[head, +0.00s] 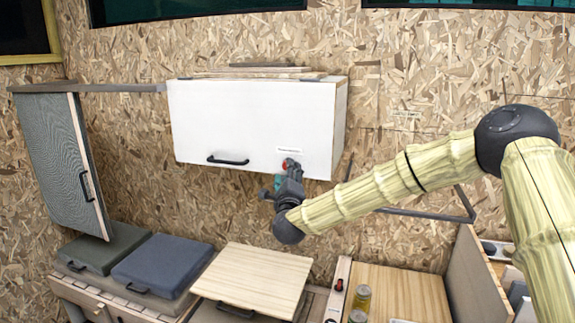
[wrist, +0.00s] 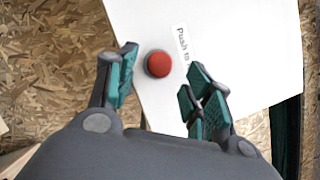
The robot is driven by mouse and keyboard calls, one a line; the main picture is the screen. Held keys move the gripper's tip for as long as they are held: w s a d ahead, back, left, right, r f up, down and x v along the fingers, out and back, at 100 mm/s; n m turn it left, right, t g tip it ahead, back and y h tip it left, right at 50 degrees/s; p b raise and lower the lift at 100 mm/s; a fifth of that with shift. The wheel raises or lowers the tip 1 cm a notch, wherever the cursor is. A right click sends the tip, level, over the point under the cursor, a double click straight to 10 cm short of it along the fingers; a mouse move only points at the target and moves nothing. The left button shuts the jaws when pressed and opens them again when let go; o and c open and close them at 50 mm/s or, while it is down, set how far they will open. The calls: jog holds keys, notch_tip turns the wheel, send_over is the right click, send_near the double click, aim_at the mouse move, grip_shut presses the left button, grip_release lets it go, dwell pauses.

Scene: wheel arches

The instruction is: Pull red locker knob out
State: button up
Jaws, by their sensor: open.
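The red locker knob (wrist: 159,64) is a round red button on the white locker front, seen in the wrist view between and just beyond my fingertips. In the head view the red knob (head: 286,164) shows at the lower right of the white locker (head: 245,115), partly hidden by my gripper. My gripper (wrist: 163,82) is open with its teal-padded fingers apart, one on each side of the knob in the picture. In the head view my gripper (head: 287,172) is at the locker's lower right front. I cannot tell whether the fingers touch the knob.
A label reading "Push to" (wrist: 183,45) sits beside the knob. A black handle (head: 228,161) is on the locker's lower edge. A grey door panel (head: 66,160) stands at left. Below are cushions (head: 163,264), a wooden board (head: 252,278) and cans (head: 361,298).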

jog(key=shift+p+x, duration=0.45)
jog(key=shift+x, duration=1.15)
jog(key=shift+c, duration=0.3)
grip_shut()
